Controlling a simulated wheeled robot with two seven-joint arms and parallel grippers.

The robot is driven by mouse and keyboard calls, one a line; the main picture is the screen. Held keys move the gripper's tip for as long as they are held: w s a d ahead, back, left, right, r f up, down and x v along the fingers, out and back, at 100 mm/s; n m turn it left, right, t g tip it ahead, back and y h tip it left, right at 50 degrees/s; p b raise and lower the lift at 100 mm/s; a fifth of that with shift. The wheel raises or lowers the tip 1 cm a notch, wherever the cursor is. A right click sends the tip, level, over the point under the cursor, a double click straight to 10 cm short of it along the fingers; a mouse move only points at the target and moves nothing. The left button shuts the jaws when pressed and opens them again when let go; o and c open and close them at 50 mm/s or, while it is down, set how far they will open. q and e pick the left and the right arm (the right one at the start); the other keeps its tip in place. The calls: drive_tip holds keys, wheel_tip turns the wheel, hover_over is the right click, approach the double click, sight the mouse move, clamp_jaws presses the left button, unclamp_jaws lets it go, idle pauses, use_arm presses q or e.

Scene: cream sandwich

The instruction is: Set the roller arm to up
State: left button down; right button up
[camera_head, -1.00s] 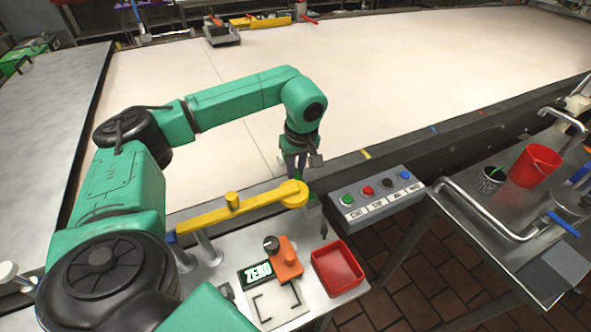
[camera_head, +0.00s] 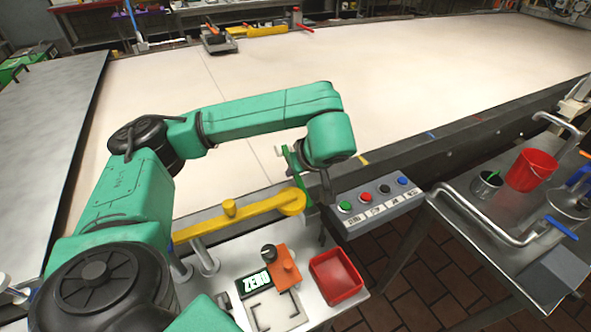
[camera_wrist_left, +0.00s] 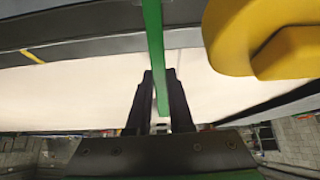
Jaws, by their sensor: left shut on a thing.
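A yellow arm (camera_head: 240,217) lies nearly level along the near edge of the belt, with a round hub at its right end. Its rounded end also shows at the upper right of the left wrist view (camera_wrist_left: 262,38). A thin green bar (camera_wrist_left: 153,45) runs between my left fingers in that view. My left gripper (camera_wrist_left: 161,80) is shut on this green bar. In the head view my left gripper (camera_head: 291,158) is beside the hub, at the belt's near edge, partly hidden by my wrist. How the bar joins the yellow arm is hidden. My right gripper is not in view.
A button box (camera_head: 375,200) sits just right of the hub. A red bucket (camera_head: 531,170) stands on the right table. The pale belt (camera_head: 420,70) is largely clear.

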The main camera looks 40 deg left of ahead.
use_arm(q)
drive_tip(key=c, duration=0.8)
unclamp_jaws()
drive_tip(key=shift+d, duration=0.1)
drive_tip(key=shift+d+r, duration=0.1)
drive_tip(key=shift+r, duration=0.1)
drive_tip(key=p+v, duration=0.4)
drive_tip(key=v, duration=1)
drive_tip(key=shift+p, duration=0.3)
drive_tip(key=shift+s, duration=0.15)
